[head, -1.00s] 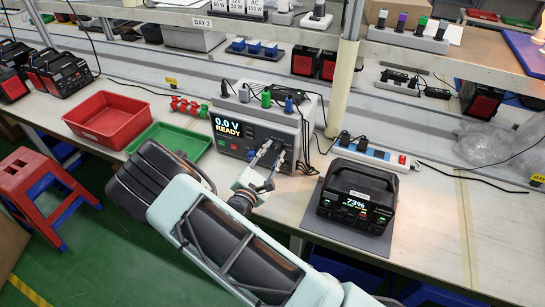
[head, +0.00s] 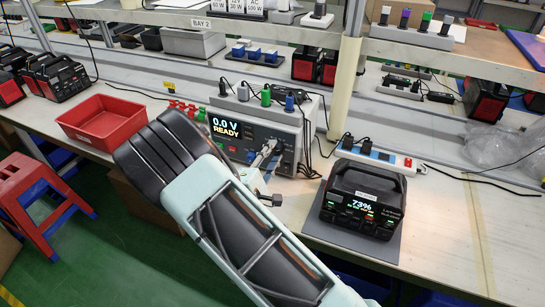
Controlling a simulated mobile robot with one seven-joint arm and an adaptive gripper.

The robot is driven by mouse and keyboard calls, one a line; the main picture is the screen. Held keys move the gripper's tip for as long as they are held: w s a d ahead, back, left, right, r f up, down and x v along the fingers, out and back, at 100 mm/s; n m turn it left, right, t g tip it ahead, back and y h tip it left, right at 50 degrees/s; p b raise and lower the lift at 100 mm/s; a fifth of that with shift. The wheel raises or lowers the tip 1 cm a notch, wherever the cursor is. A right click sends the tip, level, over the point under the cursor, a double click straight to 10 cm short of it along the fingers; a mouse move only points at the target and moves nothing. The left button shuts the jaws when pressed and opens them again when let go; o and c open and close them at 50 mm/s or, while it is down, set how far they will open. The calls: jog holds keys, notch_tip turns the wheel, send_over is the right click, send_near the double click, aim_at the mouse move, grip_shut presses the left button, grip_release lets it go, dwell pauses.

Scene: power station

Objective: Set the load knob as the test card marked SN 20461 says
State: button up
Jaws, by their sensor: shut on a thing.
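The load tester (head: 239,112) is a grey box with a dark front panel on the bench, in the middle of the head view. Its display (head: 226,128) reads 0.0 V and READY. My gripper (head: 268,150) is at the right part of this panel, its fingers shut on what appears to be the load knob. The fingers hide the knob, so its setting cannot be read. A black power station (head: 362,200) stands right of the tester, its screen reading 73%. I cannot make out a card reading SN 20461.
A red tray (head: 103,120) lies on the bench to the left, with a red stool (head: 32,195) in front. Dark cables hang beside the tester. The bench's right side is mostly clear.

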dwell(0.4)
jog(key=o, duration=1.1)
jog(key=shift+o, duration=0.2)
jog(key=v, duration=1.2)
jog(key=shift+r, duration=0.1)
